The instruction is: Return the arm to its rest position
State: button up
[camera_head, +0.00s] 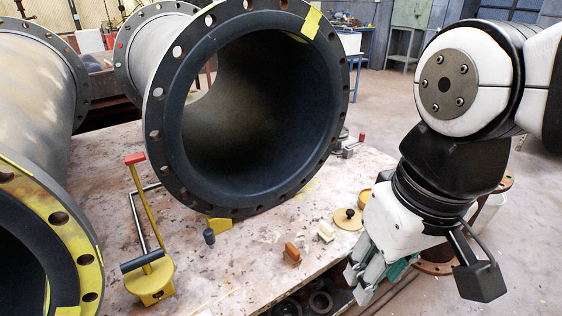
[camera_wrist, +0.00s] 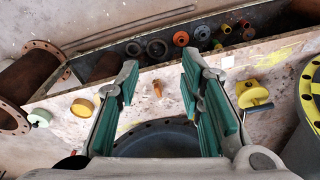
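My arm hangs at the right of the head view, with its wrist bent downward. My gripper (camera_head: 372,284) is at the lower end, pointing down by the table's right front edge. In the wrist view my gripper (camera_wrist: 159,72) has its two green-padded fingers spread wide apart. Nothing is held between them. A small orange-brown block (camera_wrist: 157,89) shows in the gap, lying on the table beyond the fingers. The same block (camera_head: 291,254) stands on the table to the left of my gripper in the head view.
A large flanged pipe (camera_head: 262,190) lies on the worn table (camera_head: 95,190); another pipe (camera_head: 72,220) is at left. A yellow tool with a red handle (camera_head: 150,278), a cream block (camera_head: 326,232) and a round yellow knobbed lid (camera_head: 348,217) sit nearby. Open floor lies at right.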

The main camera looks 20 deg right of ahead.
jog(key=shift+s+f, duration=0.15)
jog(key=shift+s, duration=0.95)
